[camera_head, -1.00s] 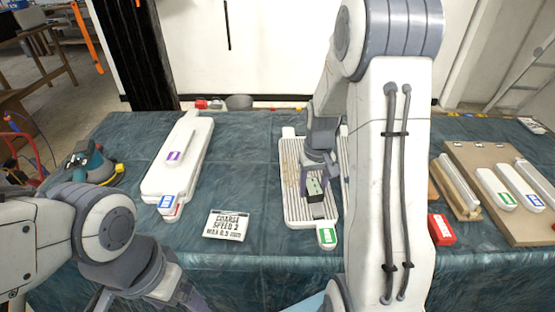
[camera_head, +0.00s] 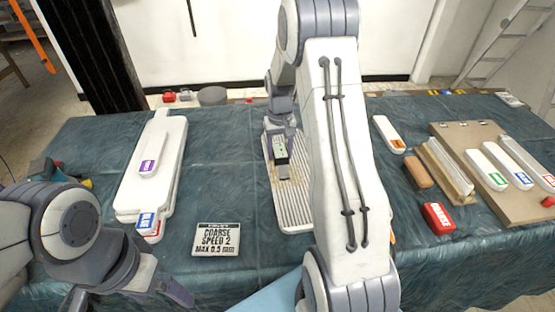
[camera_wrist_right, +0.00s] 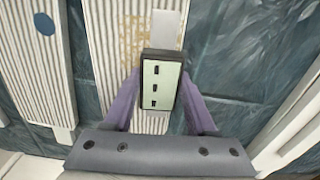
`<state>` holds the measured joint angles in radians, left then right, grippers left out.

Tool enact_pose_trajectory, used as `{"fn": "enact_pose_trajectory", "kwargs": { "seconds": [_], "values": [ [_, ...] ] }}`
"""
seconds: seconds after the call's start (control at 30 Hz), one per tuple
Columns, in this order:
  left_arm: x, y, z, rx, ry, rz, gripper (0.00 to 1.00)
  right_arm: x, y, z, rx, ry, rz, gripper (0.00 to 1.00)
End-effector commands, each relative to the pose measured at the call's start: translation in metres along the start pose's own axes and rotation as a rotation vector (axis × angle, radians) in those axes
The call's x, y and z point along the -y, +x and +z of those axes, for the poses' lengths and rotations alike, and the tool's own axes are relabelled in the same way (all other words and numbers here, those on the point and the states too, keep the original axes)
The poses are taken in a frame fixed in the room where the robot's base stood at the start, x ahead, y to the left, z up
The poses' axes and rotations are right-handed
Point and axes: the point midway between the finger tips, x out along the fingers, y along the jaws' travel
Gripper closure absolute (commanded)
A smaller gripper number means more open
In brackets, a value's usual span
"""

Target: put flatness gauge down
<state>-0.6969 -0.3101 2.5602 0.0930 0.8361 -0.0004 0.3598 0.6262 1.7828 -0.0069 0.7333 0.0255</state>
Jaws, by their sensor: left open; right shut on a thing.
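The flatness gauge (camera_head: 281,153) is a dark block with a pale green face. My right gripper (camera_head: 279,146) is shut on it over the ribbed white panel (camera_head: 289,213). In the right wrist view the gauge (camera_wrist_right: 160,85) sits between the purple fingers of the gripper (camera_wrist_right: 159,98), above the ribbed panel (camera_wrist_right: 108,43) and beside a brownish patch. I cannot tell whether the gauge touches the panel. My left gripper (camera_head: 178,292) is open and low at the front left, its fingertips partly out of clear view.
A white panel (camera_head: 128,190) with a purple-labelled bar lies left. A sign (camera_head: 216,239) reads "COARSE SPEED 2 MAX 0.5 mm". Right of my arm are a red box (camera_head: 437,218), a brown block (camera_head: 418,171) and a board (camera_head: 451,134) with labelled bars.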

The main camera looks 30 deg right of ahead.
Motion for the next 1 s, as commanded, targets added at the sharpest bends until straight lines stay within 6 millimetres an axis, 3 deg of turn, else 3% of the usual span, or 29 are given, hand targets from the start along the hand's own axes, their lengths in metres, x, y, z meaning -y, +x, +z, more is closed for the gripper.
{"fn": "enact_pose_trajectory", "kwargs": {
  "seconds": [0.17, 0.4, 0.83, 0.87, 0.9, 1.0],
  "values": [
    [0.0, -0.002, 0.0, 0.0, 0.0, 0.0, 0.13, 0.007, 0.01, -0.007, 0.001, 0.0, 0.0, 1.0],
    [-0.001, -0.007, 0.0, 0.0, 0.0, 0.0, 0.13, 0.007, 0.042, -0.006, 0.002, 0.001, 0.0, 1.0],
    [0.0, -0.004, 0.0, 0.0, 0.0, 0.0, 0.13, 0.007, 0.05, -0.006, -0.001, 0.001, 0.0, 1.0],
    [0.0, -0.005, 0.0, 0.0, 0.0, 0.0, 0.13, 0.007, 0.049, -0.006, -0.001, 0.001, 0.0, 0.32],
    [0.0, -0.005, 0.0, 0.0, 0.0, 0.0, 0.13, 0.007, 0.049, -0.006, 0.0, 0.001, 0.0, 0.16],
    [0.0, -0.005, 0.0, 0.0, 0.0, 0.0, 0.13, 0.007, 0.049, -0.006, 0.0, 0.001, 0.0, 0.13]
  ]
}}
